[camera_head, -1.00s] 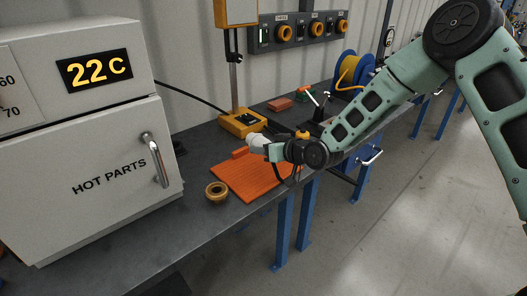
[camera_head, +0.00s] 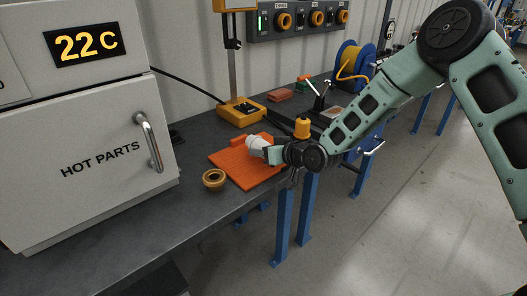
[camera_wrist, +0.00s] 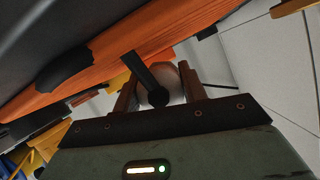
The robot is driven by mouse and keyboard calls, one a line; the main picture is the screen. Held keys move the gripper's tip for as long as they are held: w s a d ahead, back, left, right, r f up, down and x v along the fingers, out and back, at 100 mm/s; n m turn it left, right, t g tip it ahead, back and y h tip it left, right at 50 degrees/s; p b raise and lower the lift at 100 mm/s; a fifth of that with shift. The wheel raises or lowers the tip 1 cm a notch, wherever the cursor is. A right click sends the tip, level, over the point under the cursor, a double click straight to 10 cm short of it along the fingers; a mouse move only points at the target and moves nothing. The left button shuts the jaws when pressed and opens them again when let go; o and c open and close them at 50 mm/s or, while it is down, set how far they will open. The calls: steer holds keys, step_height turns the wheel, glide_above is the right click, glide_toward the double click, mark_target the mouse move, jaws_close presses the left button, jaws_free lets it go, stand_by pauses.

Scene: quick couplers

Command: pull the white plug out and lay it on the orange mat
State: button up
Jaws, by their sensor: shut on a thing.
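The white plug (camera_head: 256,142) is in my gripper (camera_head: 268,152), over the orange mat (camera_head: 228,166) in the head view. My gripper is shut on it. In the wrist view the plug (camera_wrist: 172,78) shows between the two fingers, partly hidden by a dark bar in front. The orange mat (camera_wrist: 120,50) also shows in the wrist view, running slantwise across the top. I cannot tell whether the plug touches the mat.
A brass-coloured ring (camera_head: 214,180) lies at the mat's near left corner. A yellow box (camera_head: 241,112) with a post stands behind the mat. The hot parts cabinet (camera_head: 85,150) fills the left. A blue cable reel (camera_head: 350,68) stands at the back. Bare bench lies in front of the cabinet.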

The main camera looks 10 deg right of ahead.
steer(key=shift+f+b, duration=0.4)
steer(key=shift+f, duration=0.05)
steer(key=o, duration=1.2)
steer(key=shift+c, duration=0.2)
steer(key=shift+d, duration=0.1)
